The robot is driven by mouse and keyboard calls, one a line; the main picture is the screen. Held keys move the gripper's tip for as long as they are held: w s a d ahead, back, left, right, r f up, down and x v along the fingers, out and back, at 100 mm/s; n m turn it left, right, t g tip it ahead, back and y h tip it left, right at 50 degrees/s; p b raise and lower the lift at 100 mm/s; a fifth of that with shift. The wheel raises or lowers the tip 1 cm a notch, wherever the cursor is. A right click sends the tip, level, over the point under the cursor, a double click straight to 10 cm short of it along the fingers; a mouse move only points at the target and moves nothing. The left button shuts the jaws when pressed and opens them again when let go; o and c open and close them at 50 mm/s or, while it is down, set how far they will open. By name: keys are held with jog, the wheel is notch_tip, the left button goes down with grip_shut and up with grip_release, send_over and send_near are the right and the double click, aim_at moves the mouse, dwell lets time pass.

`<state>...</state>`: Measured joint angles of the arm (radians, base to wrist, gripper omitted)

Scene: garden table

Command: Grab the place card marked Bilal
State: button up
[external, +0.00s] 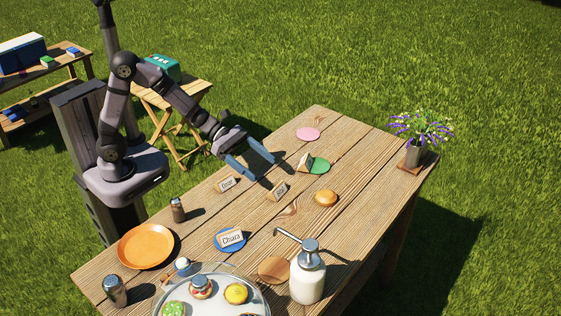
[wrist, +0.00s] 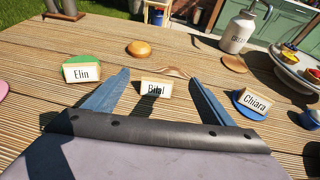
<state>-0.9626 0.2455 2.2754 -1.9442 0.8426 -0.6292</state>
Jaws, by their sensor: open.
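The place card marked Bilal (wrist: 156,88) stands on the bare wood in the wrist view, framed between my blue fingers. In the external view the same card (external: 277,191) stands a little beyond my fingertips, its lettering too small to read. My gripper (external: 263,169) is open and empty, and its fingers also show in the wrist view (wrist: 161,78). The Elin card (wrist: 82,73) stands at a green coaster (external: 320,166). The Chiara card (wrist: 255,101) stands on a blue coaster (wrist: 237,103). Another card (external: 227,184) stands left of Bilal; its name is unclear.
A bun (external: 326,198) sits beyond the Bilal card. A flower pot (external: 414,154) stands at the far right corner.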

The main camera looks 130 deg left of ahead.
aim_at(276, 187)
notch_tip(276, 187, down, 4)
jog(key=shift+r, duration=0.15)
jog(key=shift+p+x, duration=0.55)
jog(key=shift+x, duration=3.15)
jog(key=c, duration=1.2)
